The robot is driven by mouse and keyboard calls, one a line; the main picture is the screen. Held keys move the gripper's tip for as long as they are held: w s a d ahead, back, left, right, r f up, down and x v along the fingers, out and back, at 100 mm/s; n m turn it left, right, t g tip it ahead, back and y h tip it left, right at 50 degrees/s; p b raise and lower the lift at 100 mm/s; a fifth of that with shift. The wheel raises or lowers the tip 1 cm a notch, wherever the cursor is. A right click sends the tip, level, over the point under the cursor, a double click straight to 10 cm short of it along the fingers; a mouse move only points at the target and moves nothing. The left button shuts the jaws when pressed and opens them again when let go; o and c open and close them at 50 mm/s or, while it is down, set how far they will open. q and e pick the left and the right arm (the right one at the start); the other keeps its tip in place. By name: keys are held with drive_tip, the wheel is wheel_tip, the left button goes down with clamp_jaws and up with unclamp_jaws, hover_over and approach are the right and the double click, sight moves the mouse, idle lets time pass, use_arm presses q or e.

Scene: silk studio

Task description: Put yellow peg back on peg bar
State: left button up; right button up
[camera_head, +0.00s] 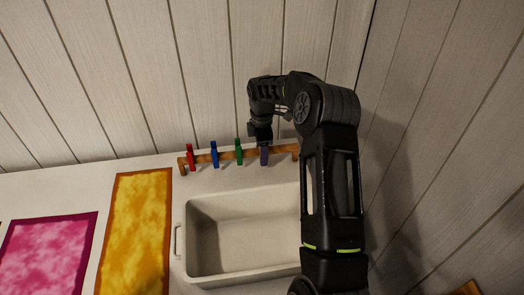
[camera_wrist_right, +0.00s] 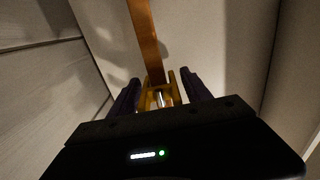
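The yellow peg (camera_wrist_right: 144,99) sits between the two dark fingers of my right gripper (camera_wrist_right: 160,85) in the right wrist view. The fingers appear shut on its sides. Its far end is at the wooden peg bar (camera_wrist_right: 144,30); I cannot tell how firmly it sits on the bar. In the head view my right gripper (camera_head: 263,145) points down at the right part of the peg bar (camera_head: 203,158), and the yellow peg is hidden there. A dark purple finger shows in front of the bar. My left gripper is not in view.
A red peg (camera_head: 191,157), a blue peg (camera_head: 214,154) and a green peg (camera_head: 238,151) stand on the bar to the left. An empty pale basin (camera_head: 190,240) lies in front of the bar. Yellow cloth (camera_head: 136,230) and pink cloth (camera_head: 50,255) lie left. Plank walls stand behind and right.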

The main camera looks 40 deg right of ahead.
drive_tip(key=shift+o, duration=0.8)
drive_tip(key=shift+r, duration=0.1)
wheel_tip(320, 180, up, 8)
drive_tip(key=shift+f+b, duration=0.15)
drive_tip(key=shift+b, duration=0.45)
